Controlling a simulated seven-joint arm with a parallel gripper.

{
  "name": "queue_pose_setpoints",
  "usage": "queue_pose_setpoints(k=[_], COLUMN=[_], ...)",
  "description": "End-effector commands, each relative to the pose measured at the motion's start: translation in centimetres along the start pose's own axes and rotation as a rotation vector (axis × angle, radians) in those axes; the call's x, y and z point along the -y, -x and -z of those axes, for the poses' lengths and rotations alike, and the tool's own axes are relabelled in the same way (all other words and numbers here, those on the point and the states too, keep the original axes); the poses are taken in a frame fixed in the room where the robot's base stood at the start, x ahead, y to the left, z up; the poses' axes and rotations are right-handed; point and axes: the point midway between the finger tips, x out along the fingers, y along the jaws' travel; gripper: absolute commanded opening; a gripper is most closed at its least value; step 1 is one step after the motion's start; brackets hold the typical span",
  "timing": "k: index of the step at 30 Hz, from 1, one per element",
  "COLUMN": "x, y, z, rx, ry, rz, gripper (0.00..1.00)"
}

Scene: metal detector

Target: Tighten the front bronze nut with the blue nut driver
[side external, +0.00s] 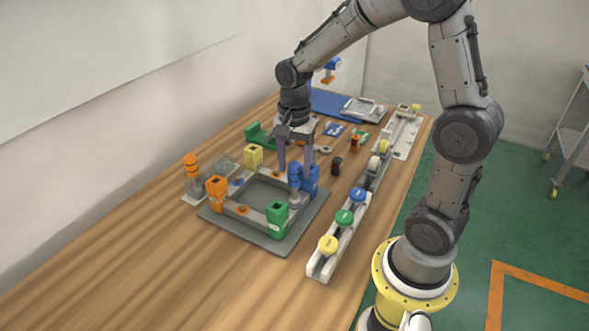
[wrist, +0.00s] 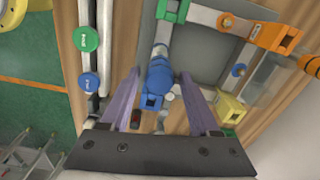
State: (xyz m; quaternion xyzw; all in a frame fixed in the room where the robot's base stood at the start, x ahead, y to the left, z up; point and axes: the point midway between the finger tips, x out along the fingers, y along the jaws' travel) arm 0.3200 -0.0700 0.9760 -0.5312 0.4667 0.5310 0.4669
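The blue nut driver (side external: 294,175) stands upright on the frame bar between the green and blue corner blocks, its grey socket end down. In the wrist view its blue handle (wrist: 159,72) lies between my fingers. My gripper (side external: 295,172) points down over it, open, with a finger on either side; I cannot tell if they touch it. A bronze nut (side external: 243,210) sits on the bar between the green and orange blocks, and shows in the wrist view (wrist: 227,22). Another bronze nut (side external: 275,173) is near the far bar. Whatever is under the driver's socket is hidden.
The grey base plate (side external: 225,222) carries green (side external: 278,218), orange (side external: 216,188), yellow (side external: 254,156) and blue (side external: 311,180) corner blocks. An orange driver (side external: 191,165) stands at left. A white rail with coloured knobs (side external: 320,264) runs along the right. The front table is clear.

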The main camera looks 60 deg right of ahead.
Motion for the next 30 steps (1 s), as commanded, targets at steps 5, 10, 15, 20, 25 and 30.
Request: queue_pose_setpoints(k=[5, 10, 15, 20, 25, 30], x=[0.1, 0.1, 0.0, 0.1, 0.0, 0.0], y=[1.4, 2.6, 3.8, 4.9, 5.5, 5.5], z=[0.0, 0.0, 0.0, 0.0, 0.0, 0.0], rx=[-0.001, -0.001, 0.0, -0.001, 0.0, 0.0], ry=[0.0, 0.0, 0.0, 0.0, 0.0, 0.0], rz=[0.002, 0.003, 0.001, 0.002, 0.0, 0.0], gripper=[0.62, 0.62, 0.62, 0.62, 0.62, 0.62])
